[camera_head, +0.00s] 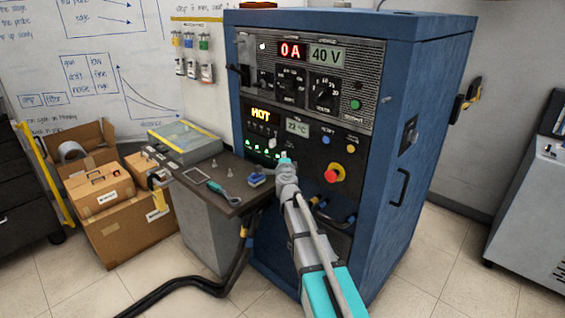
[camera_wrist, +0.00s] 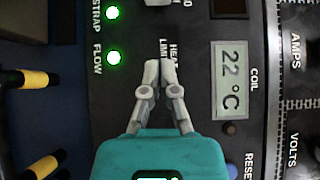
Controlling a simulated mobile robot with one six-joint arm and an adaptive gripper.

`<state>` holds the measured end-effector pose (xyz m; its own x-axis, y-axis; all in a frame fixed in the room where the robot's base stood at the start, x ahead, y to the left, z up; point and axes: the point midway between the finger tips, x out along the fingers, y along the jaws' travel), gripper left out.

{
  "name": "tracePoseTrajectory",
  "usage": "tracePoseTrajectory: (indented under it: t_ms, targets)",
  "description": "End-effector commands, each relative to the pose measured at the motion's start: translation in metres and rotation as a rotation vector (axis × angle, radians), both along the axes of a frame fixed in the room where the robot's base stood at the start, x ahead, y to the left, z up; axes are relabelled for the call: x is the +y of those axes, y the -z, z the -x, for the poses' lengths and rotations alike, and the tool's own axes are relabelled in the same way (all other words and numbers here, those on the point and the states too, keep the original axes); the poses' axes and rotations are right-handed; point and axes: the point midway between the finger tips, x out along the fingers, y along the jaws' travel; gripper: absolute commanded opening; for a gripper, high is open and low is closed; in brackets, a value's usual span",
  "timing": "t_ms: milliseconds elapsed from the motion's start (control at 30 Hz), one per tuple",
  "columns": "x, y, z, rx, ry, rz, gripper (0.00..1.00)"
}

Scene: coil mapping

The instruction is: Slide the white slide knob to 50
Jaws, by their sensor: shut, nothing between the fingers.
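My gripper (camera_head: 284,158) is at the front of the blue cabinet, by the lower control panel. In the wrist view my gripper (camera_wrist: 159,64) has its two fingers together and nothing between them. The fingertips are beside the HEAT LIMIT label. A pale piece (camera_wrist: 158,2), perhaps the white slide knob, is cut off by the top edge of the wrist view, apart from the fingertips. The slide's scale is mostly out of that view, with only part of a number showing.
The temperature display (camera_wrist: 231,80) reads 22 °C, and green lamps (camera_wrist: 113,57) are lit at STRAP and FLOW. A red emergency button (camera_head: 334,173) sticks out to the right of my gripper. A dark bench (camera_head: 205,190) with small tools stands to the left.

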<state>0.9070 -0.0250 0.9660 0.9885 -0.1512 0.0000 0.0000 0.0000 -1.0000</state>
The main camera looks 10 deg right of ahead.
Motion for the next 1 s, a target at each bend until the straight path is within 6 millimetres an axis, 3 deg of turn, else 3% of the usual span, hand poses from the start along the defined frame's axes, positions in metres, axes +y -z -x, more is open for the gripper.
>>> tracePoseTrajectory:
  t_ms: [33,300,500,1000]
  targets:
    - [-0.002,0.000,-0.013,0.000,0.000,0.000,0.00]
    - [-0.009,0.000,-0.053,0.000,0.001,0.000,0.00]
    - [0.006,0.000,-0.072,0.000,0.000,0.000,0.00]
    - [0.014,0.000,-0.082,0.000,0.003,0.000,0.00]
